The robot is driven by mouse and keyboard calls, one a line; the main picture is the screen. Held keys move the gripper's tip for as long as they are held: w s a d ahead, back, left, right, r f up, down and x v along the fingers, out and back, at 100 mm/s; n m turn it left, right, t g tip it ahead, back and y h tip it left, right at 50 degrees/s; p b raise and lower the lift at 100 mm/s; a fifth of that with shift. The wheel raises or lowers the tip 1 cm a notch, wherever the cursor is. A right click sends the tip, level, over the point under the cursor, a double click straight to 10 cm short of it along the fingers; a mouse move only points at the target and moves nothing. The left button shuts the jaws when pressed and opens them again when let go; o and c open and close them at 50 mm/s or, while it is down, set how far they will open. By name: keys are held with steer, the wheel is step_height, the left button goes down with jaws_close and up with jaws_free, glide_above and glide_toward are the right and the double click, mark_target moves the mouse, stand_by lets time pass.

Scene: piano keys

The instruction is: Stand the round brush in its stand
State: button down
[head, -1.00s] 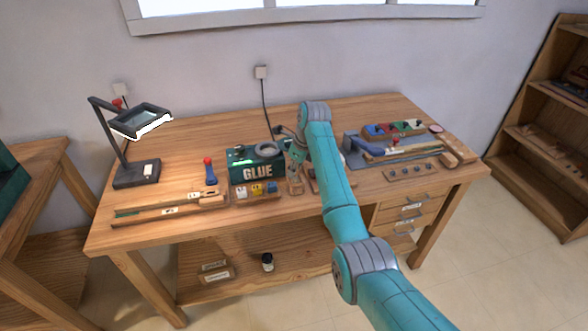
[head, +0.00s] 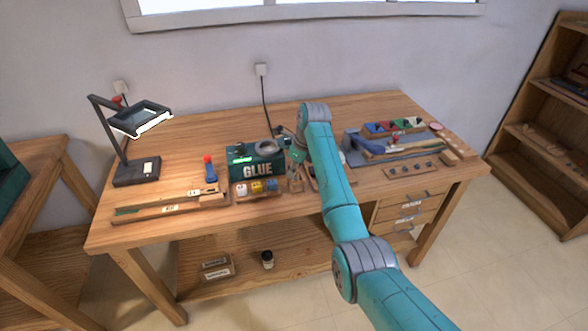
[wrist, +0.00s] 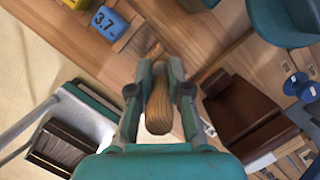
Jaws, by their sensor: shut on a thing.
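My gripper (wrist: 158,72) is shut on the wooden handle of the round brush (wrist: 158,110) in the wrist view. The handle runs between the two fingers, with its rounded end towards the camera. The brush's far end is mostly hidden by the fingers. In the head view my gripper (head: 297,154) is partly covered by my arm, over the front middle of the bench, just right of the glue box. A small wooden piece (head: 295,181) shows just below it. I cannot tell if this is the stand or whether the brush touches it.
A grey tool tray (head: 360,158) lies right. The bench's back is mostly clear.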

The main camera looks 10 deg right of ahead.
steer(key=shift+f, duration=0.3)
stand_by(0.4)
steer(key=c, duration=1)
jaws_free()
steer(key=o, duration=0.4)
steer(key=shift+r, duration=0.15)
steer(key=shift+r, duration=3.4)
